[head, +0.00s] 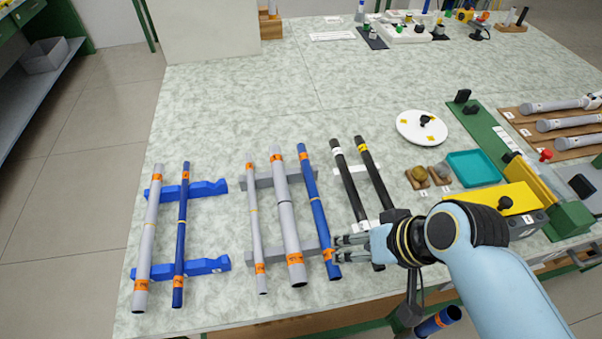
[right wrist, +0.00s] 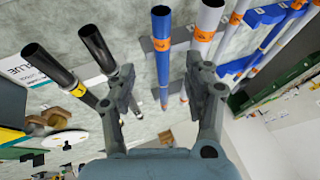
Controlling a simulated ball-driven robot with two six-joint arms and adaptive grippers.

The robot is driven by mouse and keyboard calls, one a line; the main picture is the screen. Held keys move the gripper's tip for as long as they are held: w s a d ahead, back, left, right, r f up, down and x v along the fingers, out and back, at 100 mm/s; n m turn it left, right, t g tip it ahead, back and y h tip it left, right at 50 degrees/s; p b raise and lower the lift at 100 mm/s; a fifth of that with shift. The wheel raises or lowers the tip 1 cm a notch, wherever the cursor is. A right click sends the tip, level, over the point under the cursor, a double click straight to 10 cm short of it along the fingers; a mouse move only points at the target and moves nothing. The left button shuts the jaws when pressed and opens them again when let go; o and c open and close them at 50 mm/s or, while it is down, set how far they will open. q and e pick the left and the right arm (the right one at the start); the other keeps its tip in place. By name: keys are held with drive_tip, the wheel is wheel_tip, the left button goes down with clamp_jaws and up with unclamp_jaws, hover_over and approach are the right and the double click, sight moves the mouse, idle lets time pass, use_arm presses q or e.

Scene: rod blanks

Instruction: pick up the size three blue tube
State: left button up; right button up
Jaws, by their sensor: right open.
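A blue tube (head: 318,205) with orange bands lies on the grey supports, rightmost of that group. It also shows in the right wrist view (right wrist: 162,55), lined up with the gap between my fingers. A thinner blue tube (head: 181,230) lies on the blue supports at the left. The size marks on the bands are too small to read. My right gripper (head: 338,248) is open and empty, its fingertips close to the near end of the rightmost blue tube. In the right wrist view, the open fingers (right wrist: 161,66) frame that tube. I cannot tell whether they touch it. My left gripper is not in view.
A thick grey tube (head: 286,210) lies just left of the blue tube, with a thin grey tube (head: 255,220) beyond. Two black rods (head: 348,180) lie to its right. Another orange-banded blue tube (head: 437,321) shows below my right arm. The table's middle is clear.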

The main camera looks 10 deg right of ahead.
drive_tip(key=x, duration=0.3)
drive_tip(key=shift+w+a+f, duration=0.1)
drive_tip(key=shift+f, duration=0.25)
drive_tip(key=x, duration=0.3)
drive_tip(key=shift+w+a+f, duration=0.1)
drive_tip(key=shift+a+f, duration=0.2)
drive_tip(key=shift+w+a+f, duration=0.15)
drive_tip(key=shift+f, duration=0.25)
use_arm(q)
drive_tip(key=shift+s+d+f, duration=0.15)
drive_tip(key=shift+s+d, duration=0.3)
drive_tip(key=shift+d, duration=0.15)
use_arm(e)
drive_tip(key=c, duration=0.4)
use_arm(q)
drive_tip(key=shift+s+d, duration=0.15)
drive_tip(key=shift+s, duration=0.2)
use_arm(e)
drive_tip(key=c, duration=0.5)
